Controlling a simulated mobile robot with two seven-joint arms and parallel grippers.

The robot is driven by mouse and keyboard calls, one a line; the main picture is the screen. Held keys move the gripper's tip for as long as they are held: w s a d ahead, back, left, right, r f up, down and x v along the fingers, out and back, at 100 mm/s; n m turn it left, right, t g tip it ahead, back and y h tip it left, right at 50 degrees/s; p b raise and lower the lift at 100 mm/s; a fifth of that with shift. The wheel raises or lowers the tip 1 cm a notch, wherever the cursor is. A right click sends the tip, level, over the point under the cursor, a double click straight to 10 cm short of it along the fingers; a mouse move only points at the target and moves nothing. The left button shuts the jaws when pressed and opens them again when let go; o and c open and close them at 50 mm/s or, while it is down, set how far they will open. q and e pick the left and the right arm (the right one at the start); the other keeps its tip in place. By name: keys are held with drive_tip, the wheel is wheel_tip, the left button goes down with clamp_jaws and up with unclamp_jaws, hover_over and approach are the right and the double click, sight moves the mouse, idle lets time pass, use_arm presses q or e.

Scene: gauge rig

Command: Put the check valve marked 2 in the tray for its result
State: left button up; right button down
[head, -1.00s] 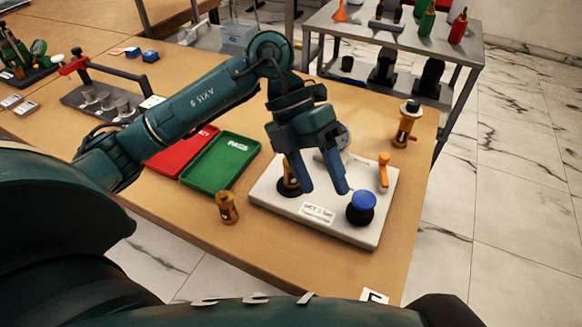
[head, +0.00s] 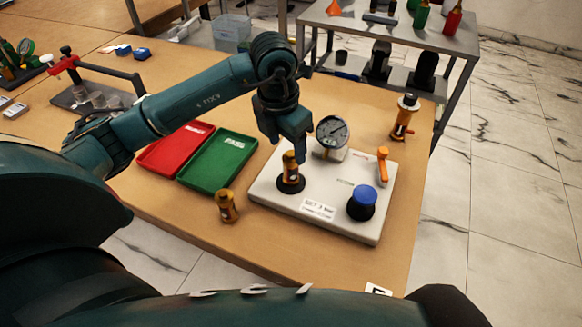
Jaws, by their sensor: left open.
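A brass check valve (head: 290,167) stands upright in the black socket on the white gauge rig (head: 330,211). My left gripper (head: 293,150) is open, pointing down right at this valve's top; I cannot tell whether it touches. A second brass valve (head: 227,206) stands on the table left of the rig, and a larger brass fitting (head: 404,118) stands behind it at the right. I cannot read a number on any of them. The green tray (head: 190,179) is marked PASS. The red tray (head: 146,162) beside it has a label too small to read. My right gripper is not in view.
The rig carries a round dial gauge (head: 332,131), an orange lever (head: 382,164) and a blue knob (head: 363,197). A stand with a red-handled bar (head: 108,70) is at the far left. The table between the green tray and rig is clear.

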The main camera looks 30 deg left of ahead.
sight(291, 153)
use_arm(q)
drive_tip(key=f, duration=0.5)
drive_tip(key=shift+w+d, duration=0.3)
drive_tip(key=shift+d, duration=0.1)
drive_tip(key=shift+c, duration=0.2)
